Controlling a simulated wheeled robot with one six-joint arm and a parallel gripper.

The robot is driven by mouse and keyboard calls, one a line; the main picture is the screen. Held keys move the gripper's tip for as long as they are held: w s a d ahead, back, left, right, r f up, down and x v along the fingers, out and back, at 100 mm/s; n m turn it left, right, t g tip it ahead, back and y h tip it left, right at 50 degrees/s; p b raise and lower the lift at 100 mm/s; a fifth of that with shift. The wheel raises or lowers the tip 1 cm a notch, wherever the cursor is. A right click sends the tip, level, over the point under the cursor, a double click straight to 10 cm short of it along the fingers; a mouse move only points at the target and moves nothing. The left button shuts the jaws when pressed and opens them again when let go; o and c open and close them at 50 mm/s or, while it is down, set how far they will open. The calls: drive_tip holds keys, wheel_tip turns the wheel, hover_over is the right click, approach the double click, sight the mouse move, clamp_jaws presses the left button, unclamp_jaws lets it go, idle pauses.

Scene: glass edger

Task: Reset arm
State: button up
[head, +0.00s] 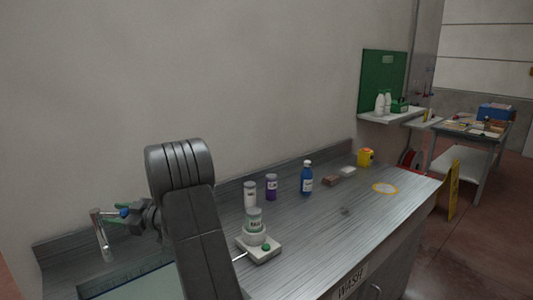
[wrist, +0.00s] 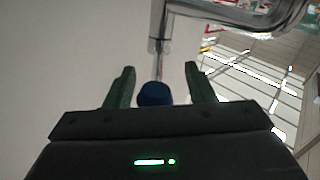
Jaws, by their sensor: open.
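My gripper (head: 120,212) is at the left of the head view, beside the metal tap (head: 100,232) over the sink. In the wrist view my gripper (wrist: 160,72) is open, with its two green fingers apart. A round blue knob (wrist: 153,94) shows between the fingers, with a gap on both sides. The tap's curved pipe (wrist: 235,14) runs close above the fingertips. I cannot tell whether anything touches the knob. My own arm link hides part of the counter in the head view.
The grey counter (head: 320,235) holds a white jar on a scale (head: 260,248), a blue bottle (head: 307,178), a purple-labelled bottle (head: 271,187), a white bottle (head: 250,194) and a yellow container (head: 366,157). A sink basin (head: 130,287) lies below the tap. The wall is close behind.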

drive_tip(key=shift+s+m+t, duration=0.25)
drive_tip(key=shift+m+t, duration=0.05)
drive_tip(key=shift+t, duration=0.2)
drive_tip(key=shift+d, duration=0.1)
